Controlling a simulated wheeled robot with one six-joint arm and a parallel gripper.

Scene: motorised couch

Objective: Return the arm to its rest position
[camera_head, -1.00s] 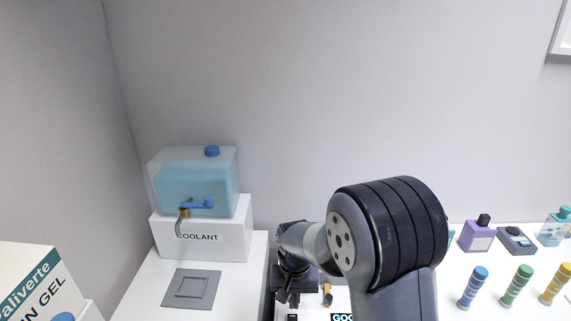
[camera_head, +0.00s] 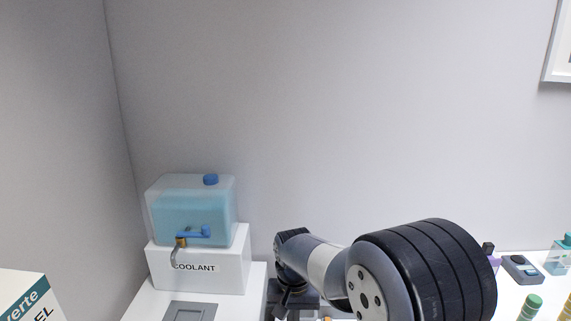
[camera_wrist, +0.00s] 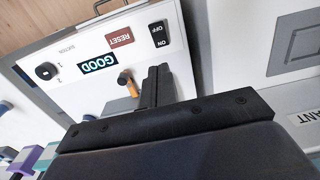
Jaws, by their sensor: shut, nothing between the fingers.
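My gripper (camera_wrist: 158,86) is shut and empty in the wrist view, its dark fingers pressed together in front of a white control panel (camera_wrist: 88,55). In the head view my gripper (camera_head: 281,306) shows small and dark near the bottom edge, right of the coolant stand. My arm is bent, with its large black-banded joint at the lower right. An orange lever (camera_wrist: 128,82) on the panel stands just left of the fingers; I cannot tell the distance between them.
The panel carries a green GOOD display (camera_wrist: 97,64), a red RESET label (camera_wrist: 119,37), an ON/OFF switch (camera_wrist: 159,34) and a black knob (camera_wrist: 46,71). A coolant tank (camera_head: 190,215) sits on a white stand (camera_head: 230,268). Coloured bottles stand at right. The wall area above is clear.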

